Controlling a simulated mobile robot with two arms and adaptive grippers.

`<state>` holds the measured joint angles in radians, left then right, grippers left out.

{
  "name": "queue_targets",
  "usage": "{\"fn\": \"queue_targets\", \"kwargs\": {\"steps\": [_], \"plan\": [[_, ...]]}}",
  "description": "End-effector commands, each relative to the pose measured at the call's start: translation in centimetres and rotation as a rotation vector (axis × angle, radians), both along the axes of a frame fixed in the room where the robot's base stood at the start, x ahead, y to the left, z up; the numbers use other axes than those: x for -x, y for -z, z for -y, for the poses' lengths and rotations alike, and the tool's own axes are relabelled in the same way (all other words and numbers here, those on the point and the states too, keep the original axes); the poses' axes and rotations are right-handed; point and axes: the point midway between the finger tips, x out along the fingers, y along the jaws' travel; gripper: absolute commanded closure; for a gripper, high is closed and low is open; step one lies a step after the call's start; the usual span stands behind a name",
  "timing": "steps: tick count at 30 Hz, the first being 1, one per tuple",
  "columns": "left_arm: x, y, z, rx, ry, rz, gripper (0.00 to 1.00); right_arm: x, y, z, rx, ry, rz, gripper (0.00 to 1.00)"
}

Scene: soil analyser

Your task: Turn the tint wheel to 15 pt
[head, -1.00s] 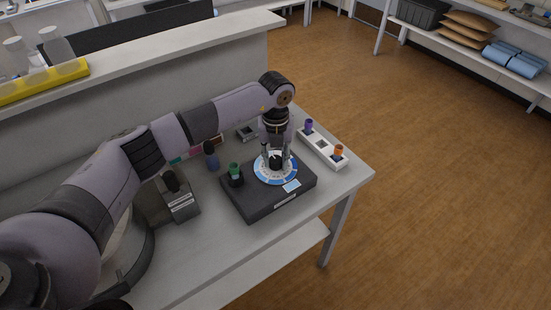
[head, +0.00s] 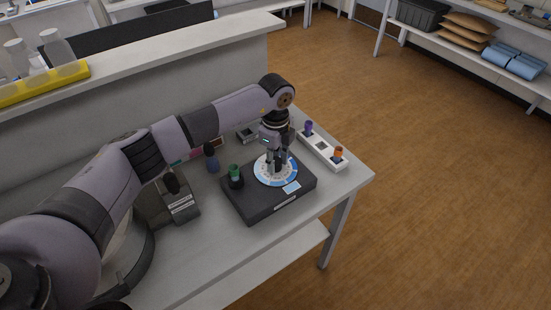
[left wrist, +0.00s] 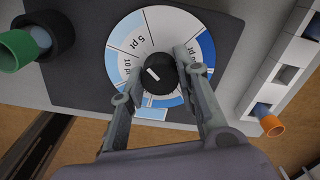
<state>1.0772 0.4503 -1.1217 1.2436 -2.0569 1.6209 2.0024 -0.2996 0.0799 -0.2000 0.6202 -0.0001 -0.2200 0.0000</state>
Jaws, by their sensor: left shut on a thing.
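The tint wheel (head: 262,178) is a white and blue dial on a dark box (head: 253,205). In the left wrist view, the wheel (left wrist: 122,38) shows sectors lettered 5 pt and 10 pt on its left, and a partly covered label at right. A black knob with a white line (left wrist: 157,76) is at its centre. My left gripper (head: 277,164) points down over the wheel. In the left wrist view, its fingers (left wrist: 158,68) are shut on the knob, one on each side. A pale blue label (head: 292,187) lies beside the wheel. My right gripper is not in view.
A green-capped vial (head: 235,171) stands in a black holder at the box's left corner. A white rack (head: 323,150) with purple and orange tubes is to the right. The front of the table is clear.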

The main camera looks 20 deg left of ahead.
Motion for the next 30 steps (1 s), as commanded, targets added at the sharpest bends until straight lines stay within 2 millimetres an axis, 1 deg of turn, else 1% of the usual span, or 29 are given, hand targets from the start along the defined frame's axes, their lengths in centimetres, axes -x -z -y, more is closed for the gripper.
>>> {"fn": "queue_targets", "kwargs": {"steps": [6,15,21,30], "plan": [[-0.1,-0.2,0.0,0.001,-0.195,0.004,0.99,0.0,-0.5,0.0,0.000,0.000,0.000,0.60],[-0.1,-0.2,0.0,0.001,-0.398,0.004,0.99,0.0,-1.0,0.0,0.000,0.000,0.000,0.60],[-0.2,-0.2,0.0,0.002,-0.475,0.006,0.99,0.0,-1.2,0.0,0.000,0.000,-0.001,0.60],[-0.2,-0.2,0.0,0.002,-0.513,0.007,0.99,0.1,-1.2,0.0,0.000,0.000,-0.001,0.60]]}}
